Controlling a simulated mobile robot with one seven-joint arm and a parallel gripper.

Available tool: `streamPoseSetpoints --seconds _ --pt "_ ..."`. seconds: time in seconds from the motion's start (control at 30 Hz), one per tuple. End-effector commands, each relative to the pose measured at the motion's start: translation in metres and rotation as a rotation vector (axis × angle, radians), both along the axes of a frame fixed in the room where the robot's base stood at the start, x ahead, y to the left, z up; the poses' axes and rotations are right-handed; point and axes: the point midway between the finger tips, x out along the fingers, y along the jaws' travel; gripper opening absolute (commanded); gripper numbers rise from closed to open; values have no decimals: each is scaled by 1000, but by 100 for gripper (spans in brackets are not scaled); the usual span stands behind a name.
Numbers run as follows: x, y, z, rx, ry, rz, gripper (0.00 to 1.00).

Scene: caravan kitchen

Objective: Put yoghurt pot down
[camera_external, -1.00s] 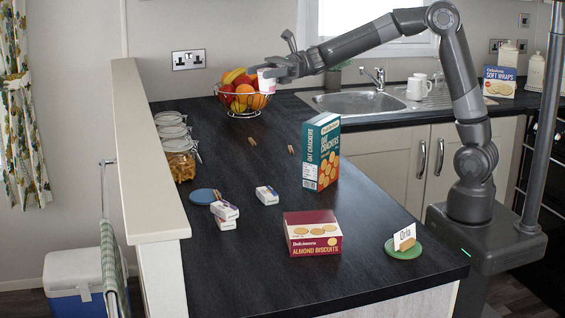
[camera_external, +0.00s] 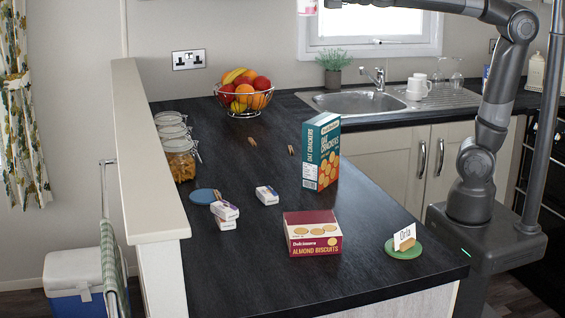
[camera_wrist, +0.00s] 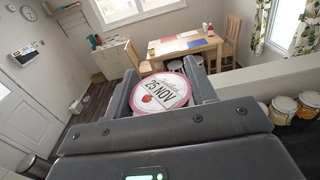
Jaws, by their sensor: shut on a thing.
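The yoghurt pot (camera_wrist: 160,94) is between the two fingers of my gripper (camera_wrist: 164,88) in the wrist view. Its round lid faces the camera, with a pink rim, "25 NOV" and a red fruit picture. In the external view the lower part of the pot (camera_external: 307,6) shows at the top edge, high above the counter. My gripper is mostly cut off there by the picture's edge. The black counter (camera_external: 255,255) lies below, clear of the pot.
On the counter stand an oat crackers box (camera_external: 321,152), an almond biscuits box (camera_external: 312,234), a fruit bowl (camera_external: 245,93), jars (camera_external: 180,160) and small white boxes (camera_external: 267,195). A blue disc (camera_external: 204,196) and a green disc (camera_external: 404,251) with an "Orla" card lie there. The front left is bare.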

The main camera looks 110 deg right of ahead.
Motion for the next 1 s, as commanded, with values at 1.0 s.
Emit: streamPoseSetpoints --seconds 1.0 --pt "174 -60 -244 5 6 -656 25"
